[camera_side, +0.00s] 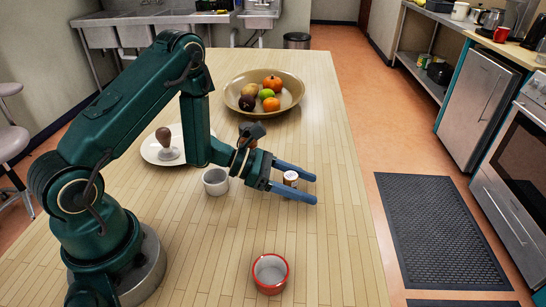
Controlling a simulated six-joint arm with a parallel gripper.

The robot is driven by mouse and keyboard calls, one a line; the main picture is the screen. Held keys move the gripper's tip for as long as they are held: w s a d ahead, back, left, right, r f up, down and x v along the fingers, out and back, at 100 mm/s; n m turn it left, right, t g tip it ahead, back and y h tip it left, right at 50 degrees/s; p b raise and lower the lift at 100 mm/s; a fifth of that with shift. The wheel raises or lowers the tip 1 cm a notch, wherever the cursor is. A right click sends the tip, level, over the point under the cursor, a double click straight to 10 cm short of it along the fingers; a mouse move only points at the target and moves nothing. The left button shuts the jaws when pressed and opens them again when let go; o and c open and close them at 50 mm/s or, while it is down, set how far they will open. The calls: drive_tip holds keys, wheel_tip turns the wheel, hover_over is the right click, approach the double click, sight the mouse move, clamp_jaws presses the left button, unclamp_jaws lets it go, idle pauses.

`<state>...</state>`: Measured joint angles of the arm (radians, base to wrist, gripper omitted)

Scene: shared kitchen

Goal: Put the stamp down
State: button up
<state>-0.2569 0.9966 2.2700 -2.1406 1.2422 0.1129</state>
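A grey-white cup (215,181) stands left of the gripper. A red-rimmed bowl (270,273) is near the front. A wide tan bowl of fruit (236,91) is behind. A brown thing (250,143) is partly hidden behind my gripper. The table's right side is clear.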

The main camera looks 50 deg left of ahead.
drive_tip(key=shift+r, duration=0.2)
drive_tip(key=v, duration=1)
drive_tip(key=shift+s+a, duration=0.2)
drive_tip(key=shift+a, duration=0.1)
drive_tip(key=shift+s+a+r, duration=0.3)
drive_tip(key=shift+s+r, duration=0.05)
drive_tip(key=shift+s, duration=0.1)
drive_tip(key=s+d+r+m+g, duration=0.75)
drive_tip(key=d+m, duration=0.25)
drive_tip(key=m, duration=0.5)
drive_tip(key=s+a+r+m+t+y, duration=0.3)
drive_tip(key=m+y, duration=0.6)
drive_tip(key=m, duration=0.3)
drive_tip(key=shift+s+a+r+t, duration=0.2)
drive_tip(key=shift+s+a+t, duration=0.3)
drive_tip(key=shift+s, duration=0.6)
